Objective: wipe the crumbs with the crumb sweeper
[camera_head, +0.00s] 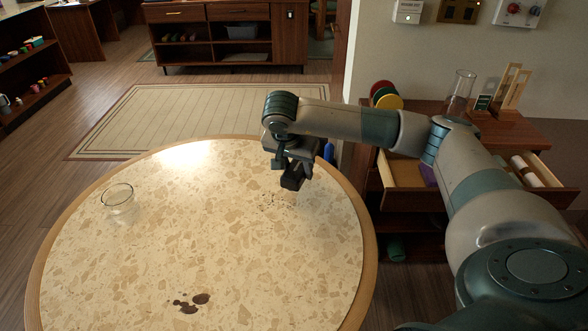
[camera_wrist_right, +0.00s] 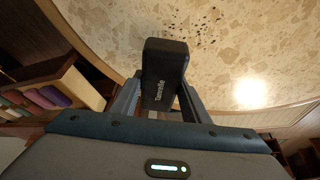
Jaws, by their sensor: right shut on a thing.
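My right gripper (camera_head: 291,163) is above the far right part of the round speckled table (camera_head: 110,270), pointing down. It is shut on the black crumb sweeper (camera_head: 292,180). In the right wrist view the sweeper (camera_wrist_right: 164,70) is a dark block with white lettering, held between the two fingers. Small dark crumbs (camera_head: 273,201) lie scattered on the tabletop just below and beside the sweeper. They also show in the right wrist view (camera_wrist_right: 205,25), past the sweeper's end. I cannot tell whether the sweeper touches the table. My left gripper is out of view.
A clear glass bowl (camera_head: 117,197) stands at the table's left. Dark brown spots (camera_head: 188,302) lie near its front. A wooden cabinet with an open drawer (camera_head: 402,170) is right of the table, under my right arm. The middle of the tabletop is clear.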

